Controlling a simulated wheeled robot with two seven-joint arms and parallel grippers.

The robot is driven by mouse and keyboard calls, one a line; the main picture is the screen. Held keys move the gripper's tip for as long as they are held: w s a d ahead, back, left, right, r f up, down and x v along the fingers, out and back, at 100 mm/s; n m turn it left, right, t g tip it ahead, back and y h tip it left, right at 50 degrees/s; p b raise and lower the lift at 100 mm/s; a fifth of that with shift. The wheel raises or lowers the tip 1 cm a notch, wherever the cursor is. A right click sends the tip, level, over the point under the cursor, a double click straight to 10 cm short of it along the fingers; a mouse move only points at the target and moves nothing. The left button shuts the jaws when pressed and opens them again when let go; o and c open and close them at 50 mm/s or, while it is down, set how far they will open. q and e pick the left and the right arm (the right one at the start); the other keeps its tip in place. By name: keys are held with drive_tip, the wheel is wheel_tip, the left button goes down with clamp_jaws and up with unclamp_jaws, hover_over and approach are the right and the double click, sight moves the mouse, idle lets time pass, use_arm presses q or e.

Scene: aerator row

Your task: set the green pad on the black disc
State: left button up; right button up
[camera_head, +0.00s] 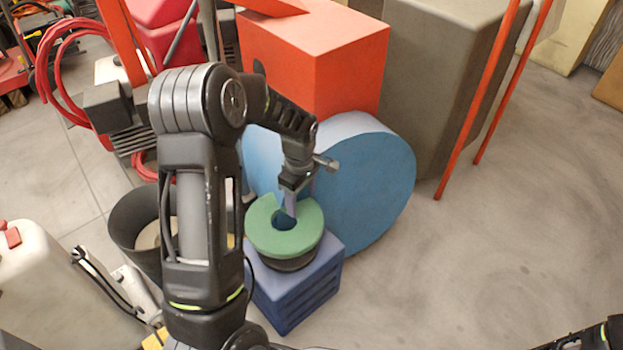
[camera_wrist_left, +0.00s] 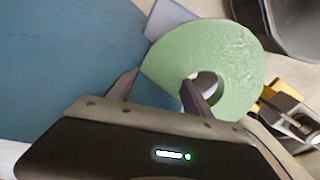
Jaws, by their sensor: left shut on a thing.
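The green pad (camera_head: 262,239) is a thick ring with a centre hole; it also shows in the left wrist view (camera_wrist_left: 238,52). My left gripper (camera_head: 289,207) is shut on the ring's wall at its far side. In the left wrist view the fingers (camera_wrist_left: 160,80) straddle the wall, one in the hole and one outside. The black disc (camera_head: 294,264) shows as a dark edge under the pad, on top of a blue-purple block (camera_head: 303,291). The pad covers most of the disc. I cannot tell whether they touch.
A big blue round drum (camera_head: 375,185) stands close behind the block, with a red box (camera_head: 325,60) behind it. A black bucket (camera_head: 130,225) is on the left, beside a white canister (camera_head: 40,285). Floor at the right (camera_head: 490,260) is free.

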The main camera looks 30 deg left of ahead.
use_arm(q)
drive_tip(key=shift+a+f+n, duration=0.35)
drive_tip(key=shift+f+n, duration=0.15)
drive_tip(key=shift+n, duration=0.2)
use_arm(e)
drive_tip(key=shift+w+r, duration=0.2)
drive_tip(key=shift+w, duration=0.15)
